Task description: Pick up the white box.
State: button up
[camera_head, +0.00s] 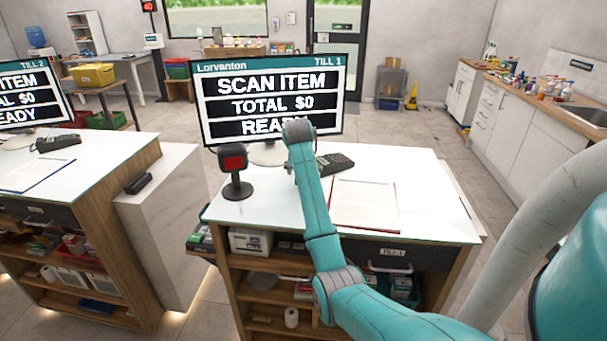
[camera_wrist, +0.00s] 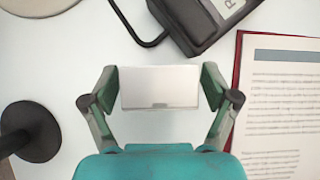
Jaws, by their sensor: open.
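The white box (camera_wrist: 159,84), pale with a small notch at its lower edge, shows in the wrist view above the white counter top. My gripper (camera_wrist: 160,92) is open, with one finger on each side of the box. The fingers are very close to its sides; I cannot tell whether they touch it. I also cannot tell the height of the box over the counter.
Shelves with goods sit below. The counter's right end is clear.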

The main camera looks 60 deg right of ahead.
jog(key=c, duration=1.3)
jog(key=shift+r, duration=0.15)
notch_tip(320, 180, up, 18)
jog(key=shift+f, duration=0.1)
